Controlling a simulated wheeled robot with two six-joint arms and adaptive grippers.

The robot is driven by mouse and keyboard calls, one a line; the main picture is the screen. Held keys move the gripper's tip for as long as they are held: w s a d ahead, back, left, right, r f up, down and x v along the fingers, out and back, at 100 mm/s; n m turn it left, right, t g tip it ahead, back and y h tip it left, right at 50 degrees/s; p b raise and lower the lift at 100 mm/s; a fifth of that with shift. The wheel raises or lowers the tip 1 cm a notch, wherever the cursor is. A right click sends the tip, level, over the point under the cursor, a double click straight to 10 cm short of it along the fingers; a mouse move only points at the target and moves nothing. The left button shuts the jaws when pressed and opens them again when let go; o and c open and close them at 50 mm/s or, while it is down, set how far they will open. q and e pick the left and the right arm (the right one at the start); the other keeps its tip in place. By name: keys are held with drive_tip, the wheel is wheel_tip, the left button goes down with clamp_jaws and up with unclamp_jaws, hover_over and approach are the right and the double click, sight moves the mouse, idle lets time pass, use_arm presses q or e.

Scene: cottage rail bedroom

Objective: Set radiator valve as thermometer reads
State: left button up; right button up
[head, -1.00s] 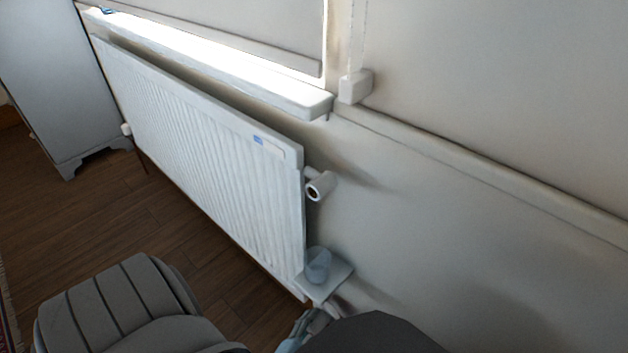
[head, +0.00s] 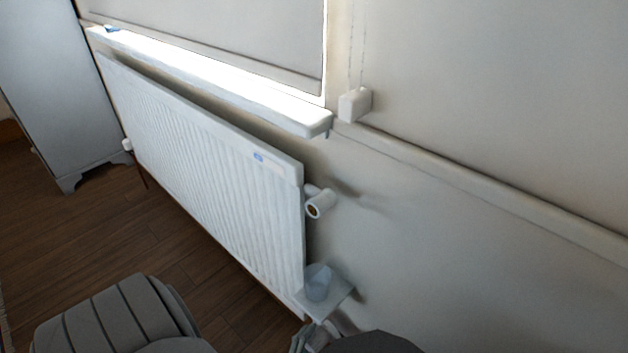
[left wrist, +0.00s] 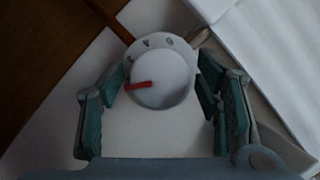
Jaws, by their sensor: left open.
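In the left wrist view a round white knob (left wrist: 165,82) with a red pointer stands in front of me. The pointer points left, and dark marks curve around the knob's upper edge. My left gripper (left wrist: 165,92) is open, with one finger on each side of the knob; contact cannot be told. In the head view the left gripper (head: 308,338) is partly visible at the bottom edge, below the radiator's right end. The white radiator (head: 200,150) has a white cylindrical fitting (head: 320,203) at its upper right. I cannot make out a thermometer. My right gripper is not in view.
The windowsill (head: 200,78) juts out above the radiator. A pale cabinet (head: 65,100) stands at the left, with bare wooden floor (head: 60,235) before it.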

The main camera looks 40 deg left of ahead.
sight(315, 342)
use_arm(q)
wheel_tip(315, 342, up, 10)
drive_tip(key=shift+s+f, duration=0.1)
drive_tip(key=shift+f, duration=0.05)
idle(0.3)
